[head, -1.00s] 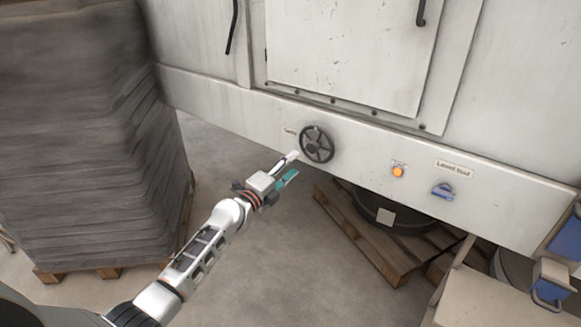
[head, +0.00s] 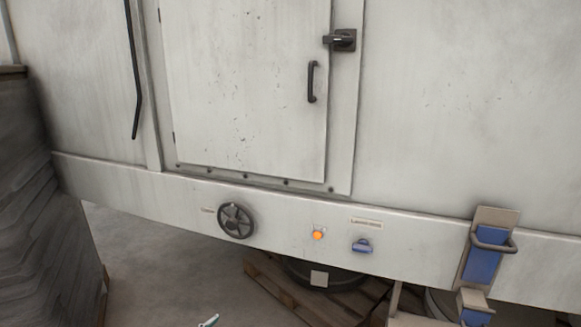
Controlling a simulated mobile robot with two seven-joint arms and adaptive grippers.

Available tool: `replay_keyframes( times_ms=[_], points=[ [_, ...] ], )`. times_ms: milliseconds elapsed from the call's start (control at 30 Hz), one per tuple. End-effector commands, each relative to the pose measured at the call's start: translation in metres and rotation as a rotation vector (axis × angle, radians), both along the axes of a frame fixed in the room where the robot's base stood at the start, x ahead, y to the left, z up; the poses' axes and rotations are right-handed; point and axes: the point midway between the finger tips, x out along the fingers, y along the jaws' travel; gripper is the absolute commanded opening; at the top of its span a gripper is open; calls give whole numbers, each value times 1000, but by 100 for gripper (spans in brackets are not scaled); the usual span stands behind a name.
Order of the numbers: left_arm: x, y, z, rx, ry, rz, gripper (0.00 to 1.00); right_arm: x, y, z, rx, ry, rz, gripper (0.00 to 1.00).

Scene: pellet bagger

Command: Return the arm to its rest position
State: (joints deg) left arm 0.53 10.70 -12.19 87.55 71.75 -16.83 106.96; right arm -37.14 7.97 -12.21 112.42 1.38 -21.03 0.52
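Only the tip of my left gripper (head: 208,321) shows, at the bottom edge of the head view, left of centre. It is a small white and teal piece; the rest of the gripper and its arm are out of frame, so its opening cannot be judged. It is apart from the black handwheel (head: 236,220), which is above it on the machine's lower panel. Nothing is seen held in the visible tip. My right gripper is not in view.
The white machine (head: 440,110) fills the view, with a closed door (head: 250,90), an orange button (head: 318,235) and a blue handle (head: 361,246). A pallet (head: 275,285) lies below. A dark stack (head: 40,220) stands left; bare floor (head: 150,270) lies between.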

Motion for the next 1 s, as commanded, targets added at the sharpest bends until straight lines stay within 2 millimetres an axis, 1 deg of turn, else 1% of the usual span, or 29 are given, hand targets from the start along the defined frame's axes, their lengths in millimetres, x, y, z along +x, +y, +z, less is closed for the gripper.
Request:
replay_keyframes(
  times_ms=[33,100,167,200,267,300,433,500,600,700,800,900,1000],
  points=[
    [-21,-3,-15,156,-35,-38,45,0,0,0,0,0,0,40],
    [-46,-6,-32,400,-99,-101,45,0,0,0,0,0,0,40],
    [-67,-8,-44,606,-156,-162,45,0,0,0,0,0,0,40],
    [-82,-9,-52,741,-193,-206,45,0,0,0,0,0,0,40],
    [-104,-9,-63,945,-250,-274,45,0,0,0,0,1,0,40],
    [-118,-9,-69,1079,-289,-323,45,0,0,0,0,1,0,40],
    [-165,-6,-87,1504,-418,-499,45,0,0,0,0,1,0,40],
    [-189,-4,-93,1728,-492,-605,45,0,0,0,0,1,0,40],
    [-220,0,-98,2021,-597,-760,45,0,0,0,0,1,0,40],
    [-244,5,-100,2257,-688,-899,45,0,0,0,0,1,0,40],
    [-261,9,-100,2421,-757,-1008,45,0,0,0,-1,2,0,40],
    [-270,12,-100,2513,-799,-1075,45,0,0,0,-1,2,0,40],
    [-272,13,-99,2549,-817,-1099,45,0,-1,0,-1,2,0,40]
  ],
)
